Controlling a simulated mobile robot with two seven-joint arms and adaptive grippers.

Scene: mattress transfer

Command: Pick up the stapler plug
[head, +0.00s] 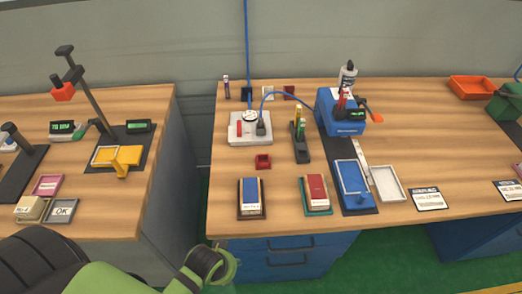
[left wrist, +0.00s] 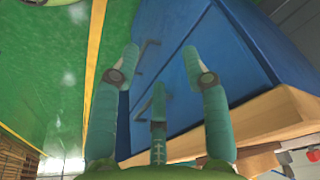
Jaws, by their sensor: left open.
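A blue cable runs from the blue stapler (head: 340,118) to a small dark plug (head: 261,128), which appears to be the stapler plug. It sits on the right part of a pale socket block (head: 240,134) near the back left of the right-hand table. My left gripper (left wrist: 160,58) is open and empty in the left wrist view, with its fingers over the blue drawers and green floor below the tabletop. In the head view my left arm comes in at the bottom left, well in front of and below the plug; its fingers cannot be made out there. My right gripper is not in view.
The right-hand table's front edge (head: 280,232) lies between my arm and the plug. A red holder (head: 263,161), a blue-topped box (head: 250,197) and a red-topped box (head: 316,192) stand in front of the block. A second table (head: 110,190) is at left, across a gap.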

